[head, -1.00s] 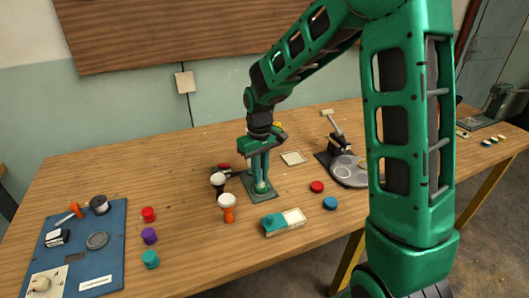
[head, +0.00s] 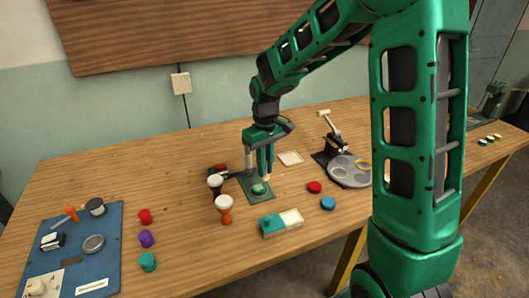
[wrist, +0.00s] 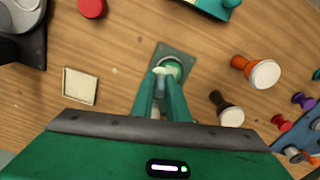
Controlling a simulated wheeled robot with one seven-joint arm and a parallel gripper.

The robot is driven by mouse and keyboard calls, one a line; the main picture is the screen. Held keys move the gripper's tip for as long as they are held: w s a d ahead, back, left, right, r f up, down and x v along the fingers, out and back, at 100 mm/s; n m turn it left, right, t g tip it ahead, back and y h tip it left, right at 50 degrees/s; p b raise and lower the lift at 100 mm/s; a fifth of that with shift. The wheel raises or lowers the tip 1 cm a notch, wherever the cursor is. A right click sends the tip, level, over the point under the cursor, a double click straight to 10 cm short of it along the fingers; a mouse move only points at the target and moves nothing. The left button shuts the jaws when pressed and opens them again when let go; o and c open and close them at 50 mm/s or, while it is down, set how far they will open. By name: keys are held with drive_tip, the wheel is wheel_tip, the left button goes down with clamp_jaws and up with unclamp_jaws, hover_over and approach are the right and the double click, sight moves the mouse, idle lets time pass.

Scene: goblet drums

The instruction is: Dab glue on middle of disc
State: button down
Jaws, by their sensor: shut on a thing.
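A round green disc (head: 259,188) with a pale rim lies on a dark green square plate (head: 266,196) near the table's middle. The disc also shows in the wrist view (wrist: 175,68). My gripper (head: 266,172) points down just over the disc's far right side. In the wrist view my gripper (wrist: 163,85) is shut on a slim applicator whose pale tip (wrist: 161,71) sits over the disc's edge area. Most of the applicator is hidden between the fingers. I cannot tell whether the tip touches the disc, or whether glue lies on it.
A white-topped orange drum (head: 225,209) and a white-topped black one (head: 215,182) stand close left of the plate. A grey turntable (head: 341,172) stands right, a beige square pad (head: 290,158) behind. A blue mat (head: 105,235) is far left.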

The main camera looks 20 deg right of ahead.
drive_tip(key=shift+a+r, duration=0.1)
drive_tip(key=shift+r, duration=2.6)
